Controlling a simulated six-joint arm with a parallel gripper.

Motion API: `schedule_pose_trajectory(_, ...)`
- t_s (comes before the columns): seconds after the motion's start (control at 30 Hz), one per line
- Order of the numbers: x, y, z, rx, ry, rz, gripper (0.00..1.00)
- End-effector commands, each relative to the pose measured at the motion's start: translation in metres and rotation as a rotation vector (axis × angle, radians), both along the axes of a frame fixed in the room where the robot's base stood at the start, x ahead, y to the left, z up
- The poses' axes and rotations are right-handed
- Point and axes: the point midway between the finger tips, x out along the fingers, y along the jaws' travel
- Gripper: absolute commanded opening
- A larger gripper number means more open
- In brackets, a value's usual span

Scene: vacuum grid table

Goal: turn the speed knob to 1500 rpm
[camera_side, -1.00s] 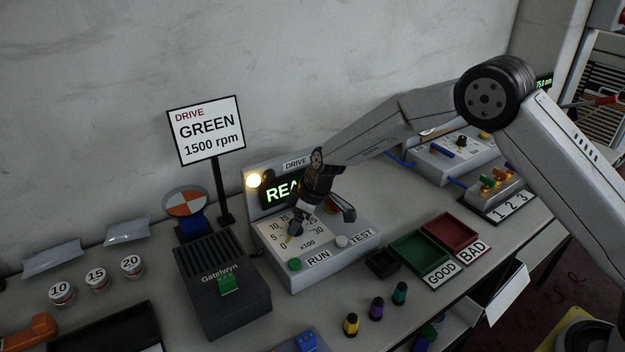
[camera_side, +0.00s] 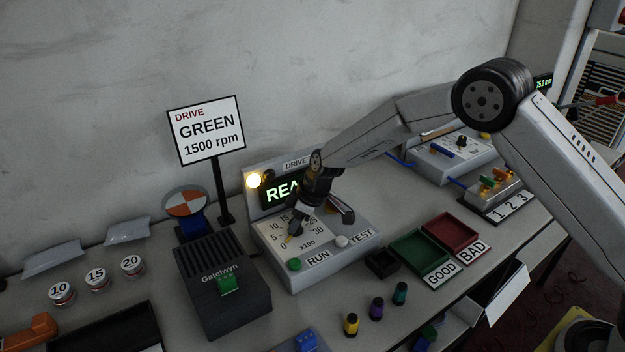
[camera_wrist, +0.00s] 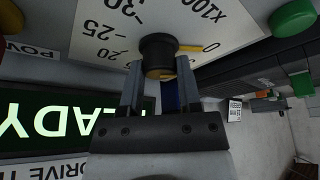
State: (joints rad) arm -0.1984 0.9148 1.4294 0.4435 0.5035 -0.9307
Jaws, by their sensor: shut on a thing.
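The speed knob (camera_wrist: 158,47) is black with a yellow pointer, on the white dial (camera_wrist: 85,18) of the drive box. In the wrist view the pointer lies toward the 0 mark. In the side view the dial (camera_side: 277,241) is partly hidden by my gripper (camera_side: 299,226), which reaches down onto the knob. In the wrist view my gripper (camera_wrist: 159,73) has a finger on each side of the knob and is shut on it. The display (camera_side: 282,190) is partly covered and shows green letters, "REA". A sign (camera_side: 206,131) reads DRIVE GREEN 1500 rpm.
The green RUN button (camera_side: 294,264) and white TEST button (camera_side: 342,241) sit on the box's front edge, near my gripper. A dark Gatelwyn box (camera_side: 222,285) stands to the left. Green (camera_side: 419,250) and red (camera_side: 452,231) trays lie to the right.

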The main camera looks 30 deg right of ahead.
Motion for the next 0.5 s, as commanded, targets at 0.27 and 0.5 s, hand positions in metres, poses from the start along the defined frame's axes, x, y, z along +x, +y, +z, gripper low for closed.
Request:
schedule_pose_trajectory(0.27,-0.0006,0.0001,0.0002,0.000,0.001,-0.069,0.00)
schedule_pose_trajectory(0.5,-0.0006,0.0003,0.0006,-0.002,0.000,-0.174,0.00)
